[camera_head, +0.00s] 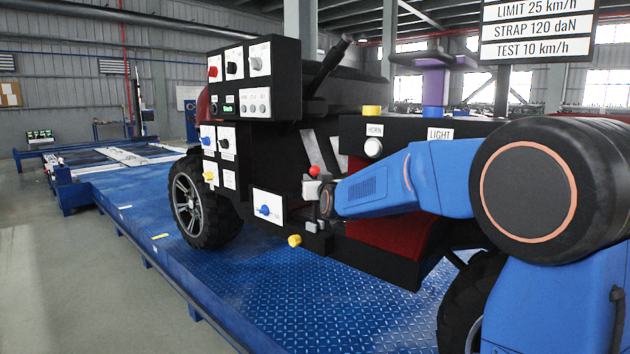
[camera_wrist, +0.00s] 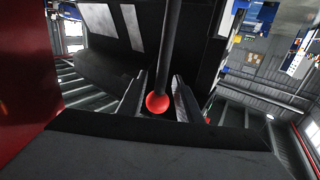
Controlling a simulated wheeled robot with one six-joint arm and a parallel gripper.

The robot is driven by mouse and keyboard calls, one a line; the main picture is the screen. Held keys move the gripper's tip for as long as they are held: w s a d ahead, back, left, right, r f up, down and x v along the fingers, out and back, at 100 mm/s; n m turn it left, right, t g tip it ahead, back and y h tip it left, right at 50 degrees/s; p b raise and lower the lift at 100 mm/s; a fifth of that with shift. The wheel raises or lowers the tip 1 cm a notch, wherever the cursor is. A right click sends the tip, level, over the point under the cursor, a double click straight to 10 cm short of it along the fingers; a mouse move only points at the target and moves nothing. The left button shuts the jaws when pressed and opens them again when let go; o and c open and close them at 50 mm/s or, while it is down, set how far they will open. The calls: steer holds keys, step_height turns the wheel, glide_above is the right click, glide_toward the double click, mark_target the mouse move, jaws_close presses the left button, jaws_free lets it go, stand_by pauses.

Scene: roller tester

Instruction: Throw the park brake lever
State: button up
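In the wrist view a dark rod (camera_wrist: 172,45) ends in a red ball knob (camera_wrist: 157,103). It looks like the park brake lever, though no label on it can be read. My gripper (camera_wrist: 159,92) has its two fingers apart, one on each side of the rod and knob. Narrow gaps seem to show beside the knob, so contact is not clear. In the head view my gripper (camera_head: 310,207) is at the vehicle's side, and a red knob (camera_head: 314,171) shows just above it. The lever's rod is not clearly visible there.
A control box (camera_head: 255,80) and a panel with a blue knob (camera_head: 266,209) stand left of my gripper. A yellow knob (camera_head: 294,240) is just below. A HORN and LIGHT panel (camera_head: 405,130) is above my arm. A red panel (camera_wrist: 28,75) is close on the wrist view's left.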

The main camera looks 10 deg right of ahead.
steer(key=shift+c, duration=0.6)
jaws_close()
steer(key=s+d+f+m+t, duration=0.1)
steer(key=s+d+f+t, duration=0.1)
steer(key=s+d, duration=0.3)
steer(key=shift+s+f+m, duration=0.15)
steer(key=shift+s+m, duration=0.15)
steer(key=shift+s, duration=0.7)
steer(key=shift+d, duration=0.15)
